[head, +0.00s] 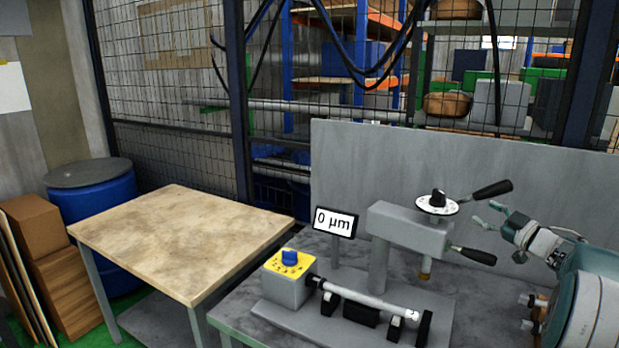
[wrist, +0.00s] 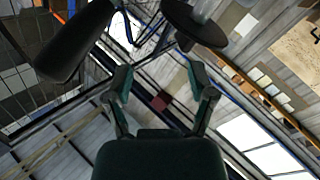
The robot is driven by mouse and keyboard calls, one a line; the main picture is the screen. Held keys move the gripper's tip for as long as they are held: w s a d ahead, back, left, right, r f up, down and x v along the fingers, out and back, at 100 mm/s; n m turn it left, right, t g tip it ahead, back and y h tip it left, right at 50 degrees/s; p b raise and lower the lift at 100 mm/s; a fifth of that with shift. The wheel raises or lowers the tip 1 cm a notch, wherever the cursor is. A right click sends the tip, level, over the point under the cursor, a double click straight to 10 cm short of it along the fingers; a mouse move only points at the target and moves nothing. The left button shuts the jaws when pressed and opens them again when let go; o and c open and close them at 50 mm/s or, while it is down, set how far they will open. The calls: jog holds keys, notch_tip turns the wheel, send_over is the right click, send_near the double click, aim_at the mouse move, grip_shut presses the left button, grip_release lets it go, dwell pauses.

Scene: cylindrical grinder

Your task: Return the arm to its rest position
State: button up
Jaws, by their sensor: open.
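My gripper (head: 484,214) is open and empty at the right of the head view, beside the grinder's upper handle (head: 492,190) and dial (head: 437,203), with no clear contact. In the wrist view my gripper (wrist: 163,85) points up toward the roof, its two fingers spread with nothing between them. A dark handle (wrist: 75,45) and a dark round disc (wrist: 195,25) show close beyond the fingers. The arm comes in from the right edge of the head view.
The grinder's lower handle (head: 472,256) sticks out below my gripper. A grey panel (head: 340,160) stands behind the machine. A display reading 0 µm (head: 335,222), a yellow-topped box with a blue knob (head: 289,262) and a light-coloured table (head: 180,240) are to the left.

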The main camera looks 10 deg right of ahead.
jog(key=w+a+r+m+h, duration=0.2)
jog(key=a+r+m+h, duration=0.2)
jog(key=a+r+h, duration=0.3)
jog(key=s+a+r+m+g+h, duration=0.25)
jog(key=s+a+m, duration=0.2)
jog(key=a, duration=0.55)
jog(key=s+a+f+g+y, duration=0.1)
jog(key=s+a+f+g, duration=0.2)
jog(key=s+a+f, duration=0.3)
jog(key=s+a+f+g+y, duration=0.2)
jog(key=s+a+f, duration=0.4)
jog(key=s, duration=0.7)
jog(key=s+a+f+g+y, duration=0.1)
jog(key=s+a+f+g, duration=0.4)
jog(key=s+a, duration=0.5)
jog(key=shift+s+f, duration=0.15)
jog(key=shift+f, duration=0.5)
jog(key=shift+a, duration=0.1)
